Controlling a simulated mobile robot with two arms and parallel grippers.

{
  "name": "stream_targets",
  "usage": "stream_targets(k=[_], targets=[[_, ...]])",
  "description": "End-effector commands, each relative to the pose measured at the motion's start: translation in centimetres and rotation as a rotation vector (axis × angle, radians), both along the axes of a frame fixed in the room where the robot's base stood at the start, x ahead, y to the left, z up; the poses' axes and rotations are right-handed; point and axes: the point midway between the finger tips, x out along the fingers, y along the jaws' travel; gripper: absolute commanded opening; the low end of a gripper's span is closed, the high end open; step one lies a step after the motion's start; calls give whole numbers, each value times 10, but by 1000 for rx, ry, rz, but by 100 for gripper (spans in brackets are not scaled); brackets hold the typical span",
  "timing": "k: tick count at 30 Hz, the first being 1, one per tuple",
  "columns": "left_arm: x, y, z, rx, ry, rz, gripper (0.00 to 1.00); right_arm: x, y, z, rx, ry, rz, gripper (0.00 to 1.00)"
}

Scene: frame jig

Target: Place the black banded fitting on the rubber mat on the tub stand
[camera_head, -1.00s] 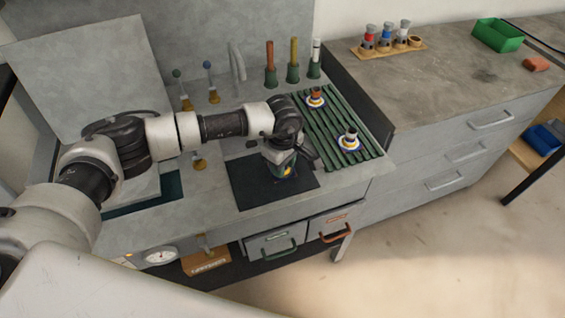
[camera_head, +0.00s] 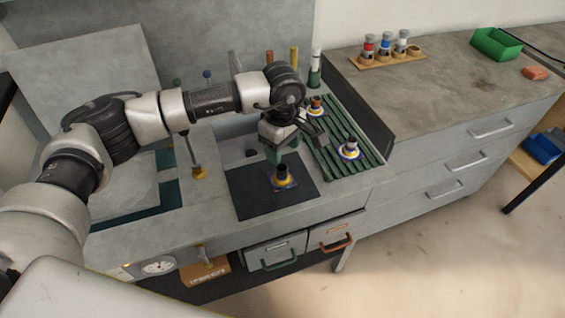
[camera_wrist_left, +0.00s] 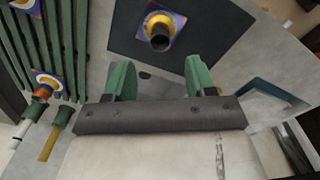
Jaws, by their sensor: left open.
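The black banded fitting (camera_head: 282,174), with a yellow band, stands upright on a small blue-and-orange patterned base on the dark rubber mat (camera_head: 245,200). The mat lies on the grey tub stand (camera_head: 180,230). In the left wrist view the fitting (camera_wrist_left: 160,38) shows its dark round opening, and the mat (camera_wrist_left: 215,30) lies around it. My left gripper (camera_head: 284,152) is above the fitting, apart from it. Its green fingers (camera_wrist_left: 158,80) are spread with nothing between them. My right gripper is not in view.
A green ribbed rack (camera_head: 340,150) right of the mat holds two other fittings on similar bases. Upright colored handles and a tap stand behind. A wooden holder (camera_head: 388,54) and green bin (camera_head: 496,43) sit on the right cabinet.

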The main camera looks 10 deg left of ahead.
Motion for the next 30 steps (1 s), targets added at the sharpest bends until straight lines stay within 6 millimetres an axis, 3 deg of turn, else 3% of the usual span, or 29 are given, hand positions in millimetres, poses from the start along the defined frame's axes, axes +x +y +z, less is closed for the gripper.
stream_targets(k=[7, 19, 22, 25, 27, 30], targets=[[0, 0, 25, 0, 0, 0, 55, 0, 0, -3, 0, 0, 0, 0], [-4, -7, 23, -31, 9, -1, 55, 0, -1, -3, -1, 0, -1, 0], [-20, -40, 13, -181, 47, 0, 55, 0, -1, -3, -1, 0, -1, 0], [-52, -98, 8, -480, 137, 44, 55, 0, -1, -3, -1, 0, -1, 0], [-79, -142, 19, -742, 240, 121, 55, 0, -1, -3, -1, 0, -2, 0], [-106, -186, 55, -1117, 420, 299, 55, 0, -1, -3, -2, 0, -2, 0]])
